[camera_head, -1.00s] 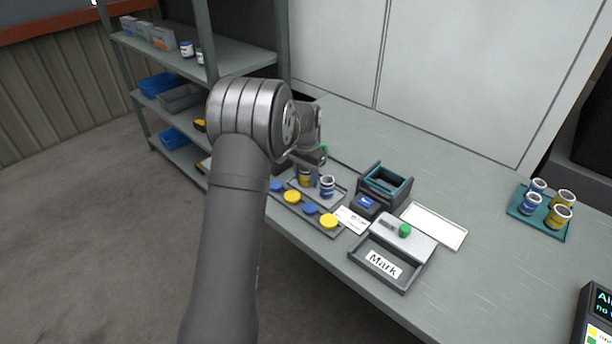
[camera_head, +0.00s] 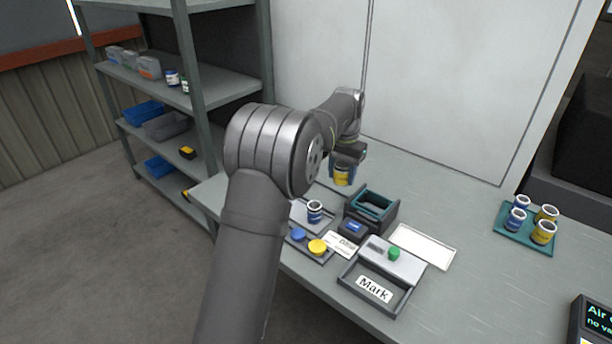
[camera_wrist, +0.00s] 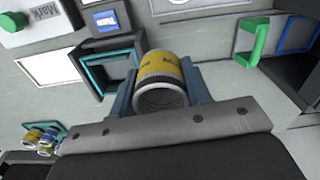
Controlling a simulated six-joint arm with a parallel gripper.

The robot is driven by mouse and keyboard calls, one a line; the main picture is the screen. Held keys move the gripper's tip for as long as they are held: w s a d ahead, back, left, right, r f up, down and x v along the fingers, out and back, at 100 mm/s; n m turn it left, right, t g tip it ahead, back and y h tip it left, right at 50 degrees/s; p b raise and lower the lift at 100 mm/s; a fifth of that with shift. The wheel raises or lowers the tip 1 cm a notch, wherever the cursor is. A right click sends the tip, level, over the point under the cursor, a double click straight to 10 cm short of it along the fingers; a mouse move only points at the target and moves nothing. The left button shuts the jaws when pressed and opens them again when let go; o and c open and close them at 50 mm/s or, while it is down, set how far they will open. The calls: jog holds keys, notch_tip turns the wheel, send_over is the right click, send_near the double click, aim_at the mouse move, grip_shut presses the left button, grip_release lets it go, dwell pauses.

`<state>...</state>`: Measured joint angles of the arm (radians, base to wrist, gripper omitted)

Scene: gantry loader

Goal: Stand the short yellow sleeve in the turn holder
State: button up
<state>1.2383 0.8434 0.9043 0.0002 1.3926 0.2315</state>
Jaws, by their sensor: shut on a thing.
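My gripper (camera_head: 344,166) is shut on a yellow sleeve (camera_head: 342,176) and holds it above the bench, behind the small tray. In the wrist view the sleeve (camera_wrist: 161,74) sits between the two blue fingers, with its dark open end facing the camera. A dark box with a teal-lined opening (camera_head: 391,216), which looks like the turn holder, stands to the right of and nearer than the gripper. Its teal rim (camera_wrist: 88,72) shows left of the sleeve in the wrist view. The opening looks empty.
A blue-and-white sleeve (camera_head: 314,211) stands on the small tray, partly hidden by my arm. A box marked "Mark" (camera_head: 349,281), a white flat tray (camera_head: 424,246) and a teal tray of several sleeves (camera_head: 511,236) lie rightward. A green bracket (camera_wrist: 251,40) shows in the wrist view.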

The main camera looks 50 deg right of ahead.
jog(key=s+d, duration=0.4)
jog(key=s, duration=0.5)
jog(key=shift+a+f, duration=0.1)
jog(key=shift+f, duration=3.85)
jog(key=shift+w+f, duration=0.1)
jog(key=shift+f, duration=0.05)
jog(key=o, duration=1.2)
jog(key=shift+o, duration=0.2)
